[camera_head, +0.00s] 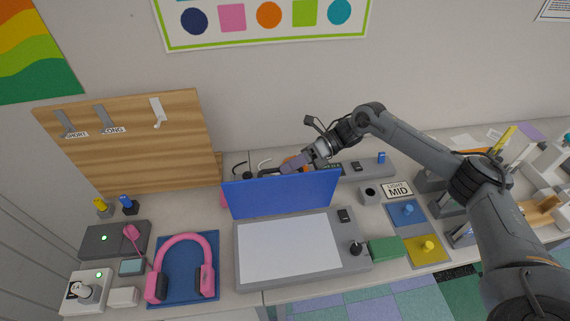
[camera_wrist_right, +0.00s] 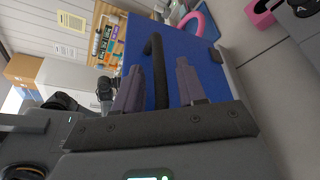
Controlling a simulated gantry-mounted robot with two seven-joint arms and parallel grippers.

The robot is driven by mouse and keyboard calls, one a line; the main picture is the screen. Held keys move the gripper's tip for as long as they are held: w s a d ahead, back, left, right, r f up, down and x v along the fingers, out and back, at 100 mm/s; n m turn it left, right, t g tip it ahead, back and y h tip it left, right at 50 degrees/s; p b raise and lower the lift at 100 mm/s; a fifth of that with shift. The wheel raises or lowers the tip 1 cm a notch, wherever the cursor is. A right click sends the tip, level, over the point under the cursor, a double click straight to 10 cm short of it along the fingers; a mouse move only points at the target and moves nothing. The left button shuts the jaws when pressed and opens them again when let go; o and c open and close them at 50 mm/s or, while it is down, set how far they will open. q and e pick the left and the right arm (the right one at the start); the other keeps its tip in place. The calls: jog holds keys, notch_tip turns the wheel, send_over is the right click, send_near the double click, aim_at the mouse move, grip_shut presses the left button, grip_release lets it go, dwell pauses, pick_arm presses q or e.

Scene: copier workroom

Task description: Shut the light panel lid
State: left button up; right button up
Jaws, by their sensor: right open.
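The light panel (camera_head: 290,247) lies on the table with a pale flat top. Its blue lid (camera_head: 282,194) stands raised, nearly upright, along the panel's back edge. My right gripper (camera_head: 287,169) is behind the lid, by its top edge; the lid hides part of the fingers. In the right wrist view, the open fingers of my right gripper (camera_wrist_right: 160,82) point at the back face of the blue lid (camera_wrist_right: 185,45). A black curved handle (camera_wrist_right: 154,62) on that face shows between the fingers; I cannot tell whether they touch it. My left gripper is not in view.
Pink headphones (camera_head: 183,245) lie on a blue mat left of the panel. A green block (camera_head: 386,249) sits close to the panel's right side. A black knob (camera_head: 356,248) stands on its right margin. A wooden pegboard (camera_head: 135,145) stands at the back left.

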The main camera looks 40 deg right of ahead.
jog(key=shift+w+a+f, duration=0.15)
jog(key=shift+w+a, duration=0.05)
jog(key=shift+a, duration=0.45)
grip_shut()
